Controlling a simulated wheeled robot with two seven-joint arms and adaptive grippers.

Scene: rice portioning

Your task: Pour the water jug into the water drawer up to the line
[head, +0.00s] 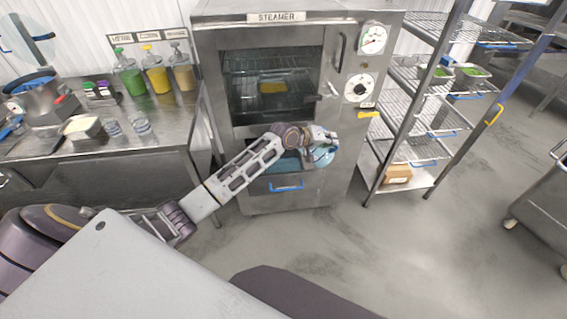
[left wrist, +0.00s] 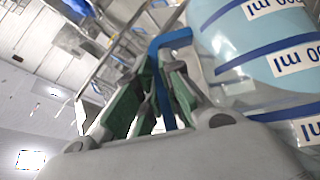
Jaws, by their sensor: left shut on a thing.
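The water jug (left wrist: 265,60) is clear with blue bands and ml labels, and looks tilted in the left wrist view. In the head view the jug (head: 323,156) is a small pale-blue shape in front of the steamer. My left gripper (head: 318,138) is shut on the jug's blue handle (left wrist: 170,42), with green-padded fingers (left wrist: 160,85) around it. The water drawer (head: 286,187), with a blue handle, is low on the steamer's front. A blue patch shows above its front, partly hidden by my arm; the water level and line cannot be made out. My right gripper is not in view.
The steamer (head: 213,60) has a glass window and dials at right. A wire rack (head: 405,105) with blue clips stands to its right. A steel counter (head: 165,140) with bottles and containers is at left. Open floor lies in front.

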